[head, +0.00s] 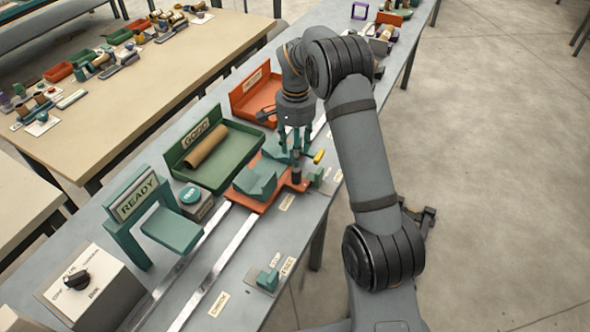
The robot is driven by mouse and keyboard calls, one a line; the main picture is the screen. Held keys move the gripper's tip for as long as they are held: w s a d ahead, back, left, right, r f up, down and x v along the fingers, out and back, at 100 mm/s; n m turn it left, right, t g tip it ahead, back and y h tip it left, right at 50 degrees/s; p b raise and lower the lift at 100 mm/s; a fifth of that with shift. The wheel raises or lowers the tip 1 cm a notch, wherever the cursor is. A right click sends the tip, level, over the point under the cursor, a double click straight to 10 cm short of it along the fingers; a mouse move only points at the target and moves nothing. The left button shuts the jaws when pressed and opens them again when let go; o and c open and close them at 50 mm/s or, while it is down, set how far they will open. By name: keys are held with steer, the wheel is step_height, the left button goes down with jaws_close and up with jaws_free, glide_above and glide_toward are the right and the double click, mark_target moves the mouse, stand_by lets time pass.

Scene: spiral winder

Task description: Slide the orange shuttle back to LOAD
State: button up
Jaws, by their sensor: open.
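The orange shuttle (243,201) sits on two pale rails (205,293) and carries teal V-shaped cradle blocks (256,185). A dark upright handle (297,172) stands at its right end. My gripper (297,148) points down over that right end, open, with its teal fingers close above or beside the handle. I cannot tell whether they touch it. Part of the shuttle's far side is hidden by my gripper. Small labels lie along the near table edge, too small to read, so I cannot tell which one is LOAD.
A teal stand with a READY sign (137,198) and plate is left of the shuttle. Behind the shuttle are a green GOOD tray (238,128) holding a brown tube (206,146), and an orange-red tray (238,106). A knob box (105,290) stands front left. The rails left of the shuttle look clear.

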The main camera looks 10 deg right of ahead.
mark_target(296, 169)
steer(key=f, duration=0.3)
steer(key=f+p, duration=0.1)
steer(key=f, duration=0.3)
steer(key=f+p, duration=0.1)
steer(key=f, duration=0.2)
steer(key=shift+w+d+f, duration=0.15)
steer(key=shift+w+f, duration=0.1)
steer(key=shift+c, duration=1.1)
jaws_close()
